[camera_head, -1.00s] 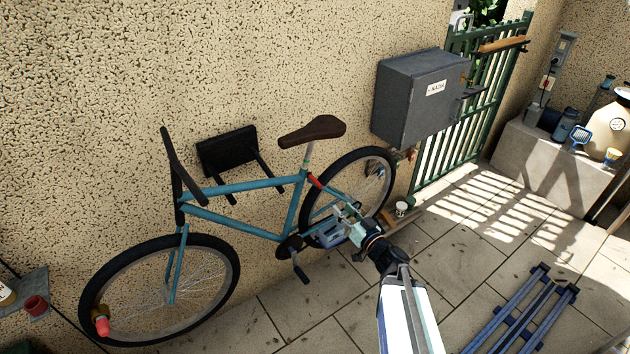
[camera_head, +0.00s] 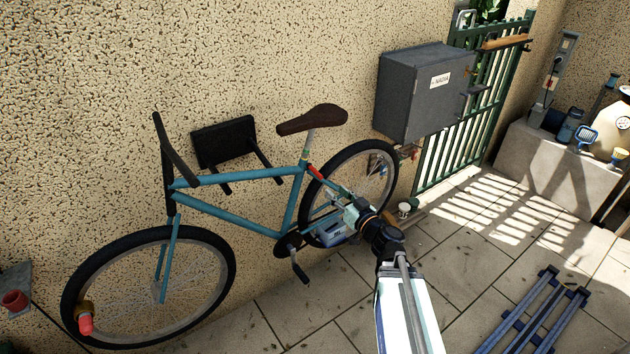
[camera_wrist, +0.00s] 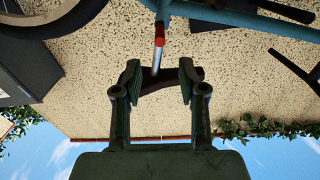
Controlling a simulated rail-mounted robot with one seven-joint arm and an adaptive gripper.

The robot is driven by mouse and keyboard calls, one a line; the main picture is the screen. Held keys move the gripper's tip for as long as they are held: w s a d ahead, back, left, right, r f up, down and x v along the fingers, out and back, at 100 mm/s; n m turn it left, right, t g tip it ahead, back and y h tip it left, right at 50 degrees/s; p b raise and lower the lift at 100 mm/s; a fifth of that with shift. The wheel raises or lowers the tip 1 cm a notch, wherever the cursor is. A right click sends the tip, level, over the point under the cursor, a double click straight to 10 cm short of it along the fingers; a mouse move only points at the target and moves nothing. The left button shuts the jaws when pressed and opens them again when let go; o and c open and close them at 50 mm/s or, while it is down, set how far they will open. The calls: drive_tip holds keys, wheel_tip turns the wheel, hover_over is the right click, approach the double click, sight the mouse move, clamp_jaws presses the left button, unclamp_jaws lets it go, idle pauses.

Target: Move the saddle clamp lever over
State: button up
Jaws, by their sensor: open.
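The teal bicycle (camera_head: 235,180) leans along the wall, with its dark brown saddle (camera_head: 312,119) on a silver seat post. A red lever-like part (camera_head: 317,173) sits just below the post, at the frame joint. In the wrist view, a red part (camera_wrist: 160,38) shows at the end of the silver post, with the saddle (camera_wrist: 165,82) behind my finger area. My gripper (camera_wrist: 160,76) is open and empty there, fingers on either side of the post's line. In the head view my gripper (camera_head: 347,207) is low and right of the red part, near the rear wheel. Its fingertips are unclear there.
A grey wall box (camera_head: 420,95) hangs right of the saddle, beside a green gate (camera_head: 460,140). A black wall bracket (camera_head: 225,143) is behind the frame. A blue slatted rack (camera_head: 535,315) lies on the paving at lower right. Open paving lies between.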

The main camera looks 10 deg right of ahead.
sight(315, 170)
drive_tip(key=p+x, duration=0.1)
drive_tip(key=x, duration=1.1)
drive_tip(key=shift+w+r, duration=0.1)
drive_tip(key=shift+r, duration=0.05)
drive_tip(key=shift+w+a, duration=0.2)
drive_tip(key=shift+w, duration=0.3)
clamp_jaws()
